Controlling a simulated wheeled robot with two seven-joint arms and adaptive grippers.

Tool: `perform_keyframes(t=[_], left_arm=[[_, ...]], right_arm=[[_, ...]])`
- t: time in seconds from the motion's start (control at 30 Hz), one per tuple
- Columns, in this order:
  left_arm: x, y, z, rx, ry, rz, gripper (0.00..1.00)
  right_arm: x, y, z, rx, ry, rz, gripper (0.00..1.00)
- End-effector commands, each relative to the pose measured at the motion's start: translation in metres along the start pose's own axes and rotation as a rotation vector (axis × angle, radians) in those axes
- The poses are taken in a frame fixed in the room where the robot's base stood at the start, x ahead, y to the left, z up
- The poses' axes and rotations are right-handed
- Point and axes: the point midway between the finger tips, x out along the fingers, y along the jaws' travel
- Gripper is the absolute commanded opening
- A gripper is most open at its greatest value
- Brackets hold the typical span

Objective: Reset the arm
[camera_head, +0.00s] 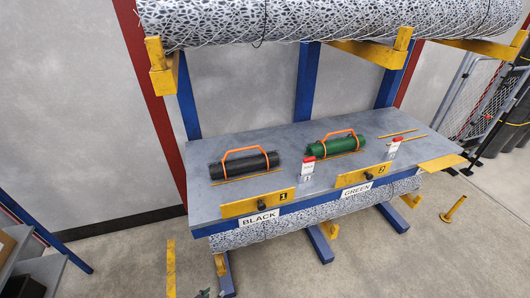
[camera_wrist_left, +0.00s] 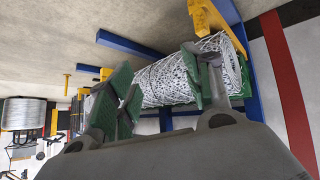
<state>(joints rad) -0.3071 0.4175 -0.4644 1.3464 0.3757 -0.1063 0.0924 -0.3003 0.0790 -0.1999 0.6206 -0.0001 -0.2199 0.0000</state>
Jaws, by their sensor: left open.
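My left gripper (camera_wrist_left: 160,78) fills the lower part of the left wrist view. Its two green-padded fingers are spread apart with nothing held between them. Behind the fingers is a roll of wire mesh (camera_wrist_left: 167,82), which is apart from them as far as I can tell. In the head view only a small dark tip, perhaps of this gripper, shows at the bottom edge. My right gripper is in neither view.
A grey table (camera_head: 290,140) carries a black roll (camera_head: 245,165) and a green roll (camera_head: 335,146), each with an orange handle. A large mesh roll (camera_head: 330,22) lies above on yellow brackets. Another mesh roll (camera_head: 300,218) lies beneath the table. Floor in front is mostly clear.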

Motion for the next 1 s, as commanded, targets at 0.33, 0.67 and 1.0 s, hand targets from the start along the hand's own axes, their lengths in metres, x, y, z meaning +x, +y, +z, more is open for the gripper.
perform_keyframes(t=[0.33,0.67,1.0], left_arm=[[-0.010,-0.068,0.138,0.158,-0.273,-0.136,0.50],[-0.047,-0.093,0.263,0.187,-0.517,-0.205,0.50],[-0.082,-0.068,0.351,0.124,-0.671,-0.216,0.50]], right_arm=[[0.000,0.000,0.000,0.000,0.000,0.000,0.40],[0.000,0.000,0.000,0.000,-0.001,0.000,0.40],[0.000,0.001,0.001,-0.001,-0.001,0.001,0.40]])
